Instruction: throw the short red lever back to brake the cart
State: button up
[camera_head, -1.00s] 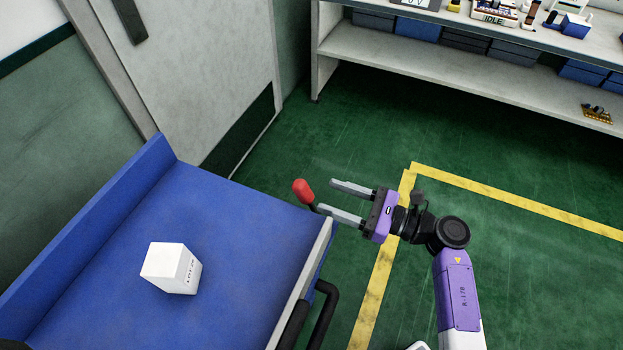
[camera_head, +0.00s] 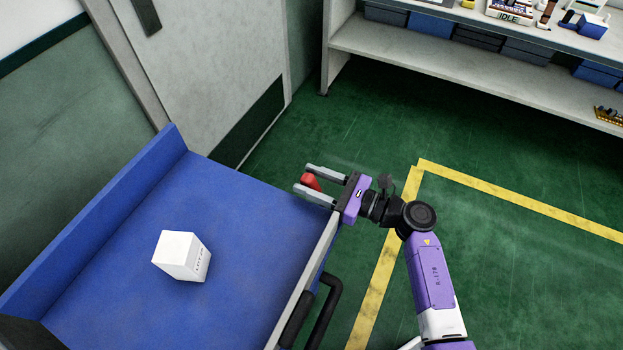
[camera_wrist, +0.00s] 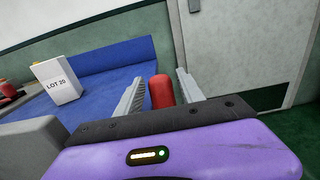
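The short lever's red grip (camera_head: 311,181) stands at the far right corner of the blue cart (camera_head: 215,220). My gripper (camera_head: 310,179) is open, with one finger on each side of the red grip. In the wrist view the red grip (camera_wrist: 161,91) stands between the two fingers, nearer the left one, with a gap visible on the right. I cannot tell whether the left finger touches it. The lever's lower part is hidden behind my gripper.
A white box (camera_head: 181,256) marked LOT 20 sits on the cart's bed. A black handle (camera_head: 325,310) is on the cart's near right side. A grey door (camera_head: 215,60) stands behind the cart, and a shelf (camera_head: 430,60) is at the back right. Green floor to the right is clear.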

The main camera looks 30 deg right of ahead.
grip_shut()
dwell(1.2)
